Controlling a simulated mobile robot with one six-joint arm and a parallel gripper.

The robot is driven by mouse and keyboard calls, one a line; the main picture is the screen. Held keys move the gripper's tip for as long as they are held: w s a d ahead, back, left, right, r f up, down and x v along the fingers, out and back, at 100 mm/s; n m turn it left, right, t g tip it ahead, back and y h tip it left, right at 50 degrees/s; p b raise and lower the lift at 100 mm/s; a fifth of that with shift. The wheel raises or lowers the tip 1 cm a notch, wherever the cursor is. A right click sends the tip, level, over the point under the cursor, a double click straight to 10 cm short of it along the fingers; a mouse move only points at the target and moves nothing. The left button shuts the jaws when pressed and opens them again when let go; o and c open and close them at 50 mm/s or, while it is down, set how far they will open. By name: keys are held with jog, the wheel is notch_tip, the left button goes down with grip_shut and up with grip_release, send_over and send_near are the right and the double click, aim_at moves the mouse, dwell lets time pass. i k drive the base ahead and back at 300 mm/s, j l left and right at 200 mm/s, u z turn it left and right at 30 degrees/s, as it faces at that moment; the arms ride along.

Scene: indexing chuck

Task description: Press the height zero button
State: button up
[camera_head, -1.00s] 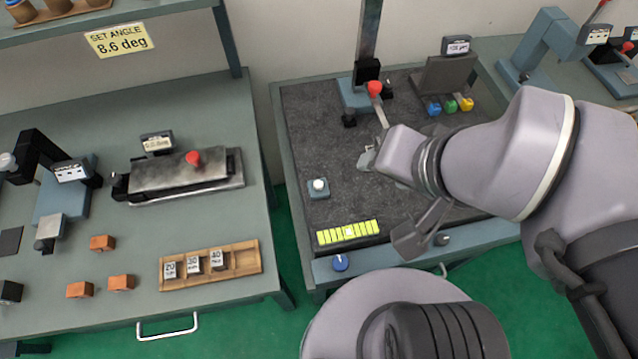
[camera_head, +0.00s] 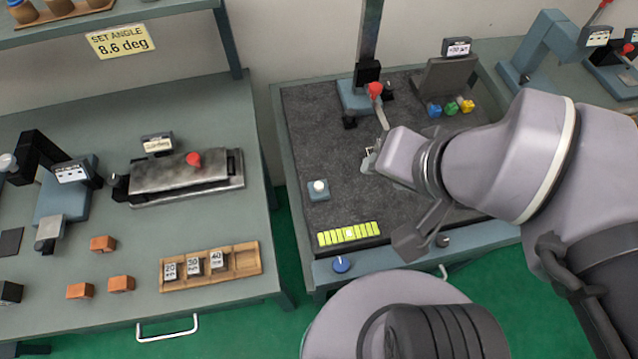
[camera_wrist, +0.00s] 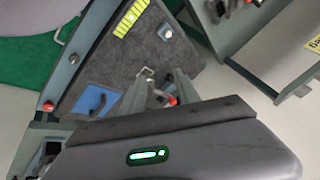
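My gripper (camera_head: 370,160) hangs over the dark mat, left of and below the red-knobbed lever (camera_head: 376,90) in the head view. Blue, green and yellow knobs (camera_head: 450,107) stand below a small display (camera_head: 457,47) at the back right. I cannot read which control is labelled height zero.
A yellow-green segmented strip (camera_head: 348,234) lies at the mat's front edge, with a blue knob (camera_head: 341,264) below it. A steel post (camera_head: 369,30) rises behind the lever. Another bench (camera_head: 110,235) stands left.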

aim_at(318, 186)
jog(key=k+j+z, duration=0.15)
jog(key=j+z, duration=0.15)
jog(key=z, duration=0.15)
jog(key=k+j+z, duration=0.25)
jog(key=z, duration=0.15)
jog(key=k+j+z, duration=0.2)
jog(key=z, duration=0.25)
